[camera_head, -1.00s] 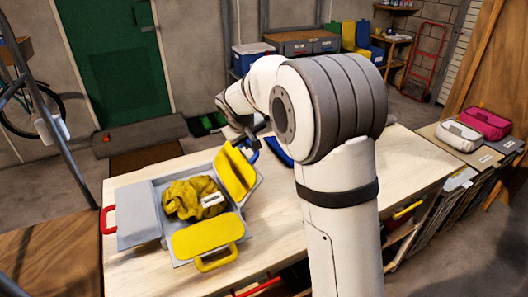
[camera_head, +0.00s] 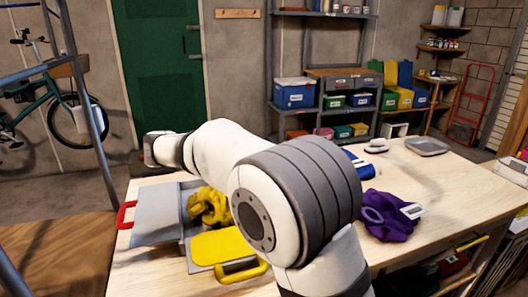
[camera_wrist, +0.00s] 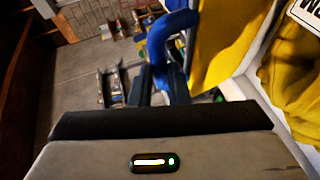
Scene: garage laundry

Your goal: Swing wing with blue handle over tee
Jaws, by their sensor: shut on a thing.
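In the wrist view, my gripper (camera_wrist: 160,84) is shut on the blue handle (camera_wrist: 166,38). The handle's wing (camera_wrist: 218,45) shows a yellow face and looks raised beside the tee. The yellow tee (camera_wrist: 292,72), with a white printed label, lies crumpled to its right; the head view also shows it (camera_head: 211,206), partly behind my arm. The folding board's grey wing (camera_head: 155,213) with the red handle (camera_head: 125,213) lies open at left. The yellow front flap (camera_head: 222,246) with the yellow handle (camera_head: 243,272) lies open too.
A purple garment (camera_head: 388,216) with a white tag lies on the wooden table (camera_head: 455,185) right of my arm. A blue item (camera_head: 360,166) and a grey tray (camera_head: 427,146) are behind it. Shelves with bins (camera_head: 295,94) stand at the back.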

